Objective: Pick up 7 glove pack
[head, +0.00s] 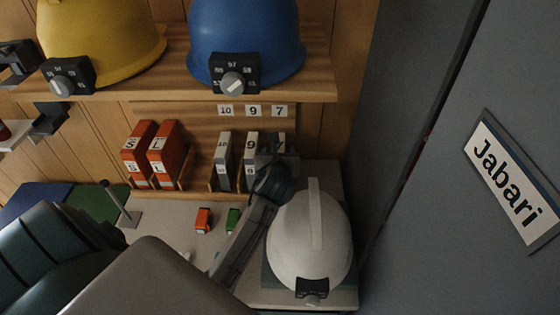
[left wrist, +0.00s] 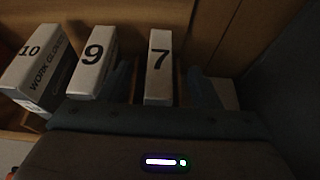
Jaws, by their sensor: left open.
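The 7 glove pack (left wrist: 160,65) is a pale box with a black 7, standing upright at the right end of the row in the left wrist view. In the head view the 7 pack (head: 277,141) is mostly hidden behind my left gripper (head: 277,164). My left gripper (left wrist: 164,88) is open, with one finger on each side of the 7 pack; I cannot tell whether they touch it. The 9 pack (left wrist: 93,62) stands just left of the left finger. The 10 pack (left wrist: 38,72) is farther left.
Red-orange boxes (head: 168,155) stand left of the packs. A shelf (head: 180,91) above bears a yellow helmet (head: 95,35) and a blue helmet (head: 245,35). A white helmet (head: 308,235) sits close to my left wrist. A grey panel with a Jabari sign (head: 512,182) bounds the right.

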